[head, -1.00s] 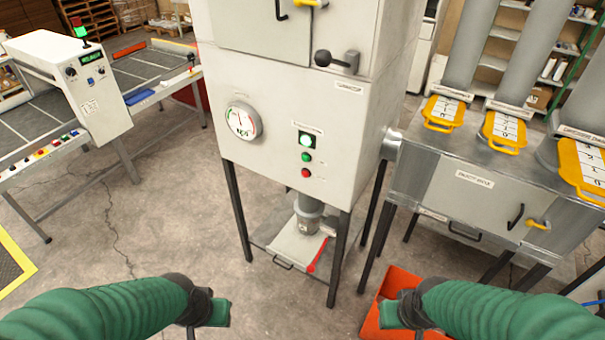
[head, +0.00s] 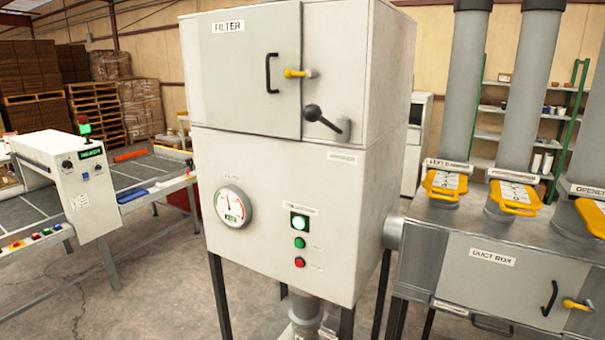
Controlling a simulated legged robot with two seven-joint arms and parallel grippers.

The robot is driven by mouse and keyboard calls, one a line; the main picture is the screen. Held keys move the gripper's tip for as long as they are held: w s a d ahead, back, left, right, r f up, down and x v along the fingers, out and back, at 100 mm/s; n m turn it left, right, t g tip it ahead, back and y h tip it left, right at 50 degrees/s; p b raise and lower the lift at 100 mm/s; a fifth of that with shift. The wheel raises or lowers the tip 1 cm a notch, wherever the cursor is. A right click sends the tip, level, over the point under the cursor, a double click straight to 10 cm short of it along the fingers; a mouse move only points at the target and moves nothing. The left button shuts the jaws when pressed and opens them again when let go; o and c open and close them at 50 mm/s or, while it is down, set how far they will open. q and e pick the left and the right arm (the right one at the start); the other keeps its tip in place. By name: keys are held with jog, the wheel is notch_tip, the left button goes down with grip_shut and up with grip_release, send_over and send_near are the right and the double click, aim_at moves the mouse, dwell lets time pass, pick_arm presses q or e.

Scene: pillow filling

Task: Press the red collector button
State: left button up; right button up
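The red collector button (head: 299,262) is a small round button low on the front of the white collector cabinet (head: 270,200) in the head view. Neither of my grippers shows in the head view now, so nothing is seen touching the button.
A round gauge (head: 233,207) is left of the buttons. Above are the FILTER door (head: 243,75) and a black-knobbed lever (head: 322,118). A duct box (head: 490,275) with yellow-handled gates stands right; a conveyor machine (head: 75,185) stands left.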

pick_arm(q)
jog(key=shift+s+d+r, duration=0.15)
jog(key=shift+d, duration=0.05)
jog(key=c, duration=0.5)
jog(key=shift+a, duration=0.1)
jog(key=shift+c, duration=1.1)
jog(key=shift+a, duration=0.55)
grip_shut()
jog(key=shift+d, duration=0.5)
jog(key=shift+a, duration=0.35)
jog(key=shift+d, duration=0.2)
